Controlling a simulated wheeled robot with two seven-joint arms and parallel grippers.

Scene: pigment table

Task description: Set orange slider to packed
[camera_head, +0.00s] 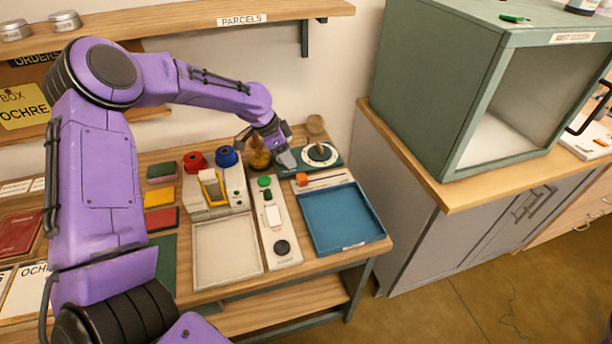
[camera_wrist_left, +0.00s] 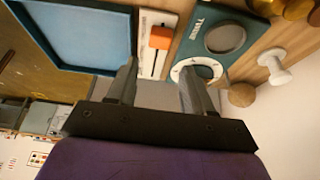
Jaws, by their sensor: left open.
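The orange slider (camera_head: 301,179) is a small block at the left end of a slot in a pale plate (camera_head: 330,181), behind the blue tray. In the left wrist view the orange slider (camera_wrist_left: 160,37) sits on its dark slot, ahead of my fingers and apart from them. My left gripper (camera_head: 286,158) is open and empty, just behind and left of the slider in the head view. In the left wrist view the two fingers of my left gripper (camera_wrist_left: 158,84) stand apart with nothing between them. The plate's markings are too small to read. My right gripper is not in view.
A blue tray (camera_head: 318,248) lies in front of the slider plate. A teal timer unit with a white dial (camera_head: 333,161) stands behind it. A white switch panel (camera_head: 285,249) is to the left, and an amber jar (camera_head: 258,160) stands near my gripper. A green cabinet (camera_head: 415,105) is at right.

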